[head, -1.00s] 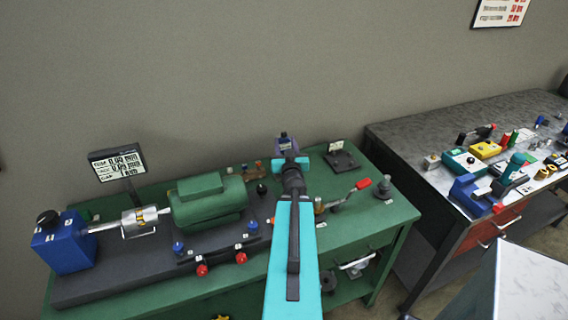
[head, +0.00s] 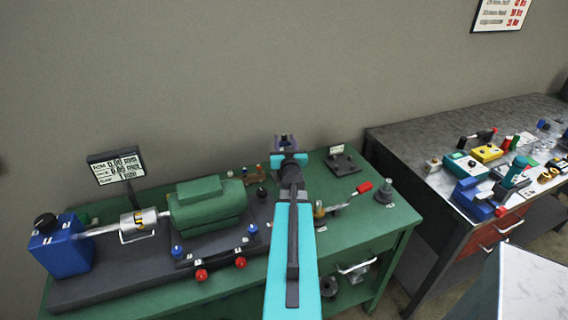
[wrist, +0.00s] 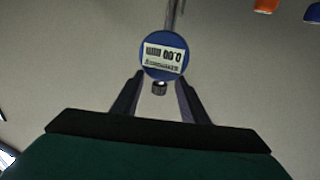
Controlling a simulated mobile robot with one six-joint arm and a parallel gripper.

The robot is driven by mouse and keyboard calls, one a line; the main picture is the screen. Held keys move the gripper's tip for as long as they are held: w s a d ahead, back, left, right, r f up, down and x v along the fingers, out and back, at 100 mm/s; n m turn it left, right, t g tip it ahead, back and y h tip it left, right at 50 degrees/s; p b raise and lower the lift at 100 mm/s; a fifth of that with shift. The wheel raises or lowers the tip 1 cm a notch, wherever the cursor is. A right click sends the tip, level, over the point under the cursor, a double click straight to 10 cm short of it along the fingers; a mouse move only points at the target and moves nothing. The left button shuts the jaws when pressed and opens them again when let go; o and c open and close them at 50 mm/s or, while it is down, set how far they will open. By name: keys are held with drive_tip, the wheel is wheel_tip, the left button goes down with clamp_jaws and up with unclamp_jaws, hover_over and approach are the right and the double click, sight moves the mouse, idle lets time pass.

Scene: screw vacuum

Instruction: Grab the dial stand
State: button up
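A round blue dial (wrist: 165,57) with a white digital face shows in the wrist view, its readout upside down. A thin grey rod runs up from it, and a small dark knob sits below it. My gripper (wrist: 161,82) has its two dark fingers apart, one on each side of the dial's lower edge. I cannot tell whether they touch it. In the head view my gripper (head: 285,143) is at the far end of my teal arm, over the back of the green bench. The stand's base cannot be made out there.
The green bench (head: 345,245) holds a green motor-like block (head: 207,205), a blue box (head: 62,248) and a small display (head: 116,167). A dark labelled plate (head: 342,162) and a red-handled lever (head: 362,188) lie to the right. A cluttered grey bench (head: 405,145) stands farther right.

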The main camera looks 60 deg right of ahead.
drive_tip(key=shift+d, duration=0.1)
drive_tip(key=shift+p+x, duration=0.8)
drive_tip(key=shift+x, duration=0.6)
drive_tip(key=shift+p+x, duration=0.4)
drive_tip(key=shift+x, duration=0.75)
clamp_jaws()
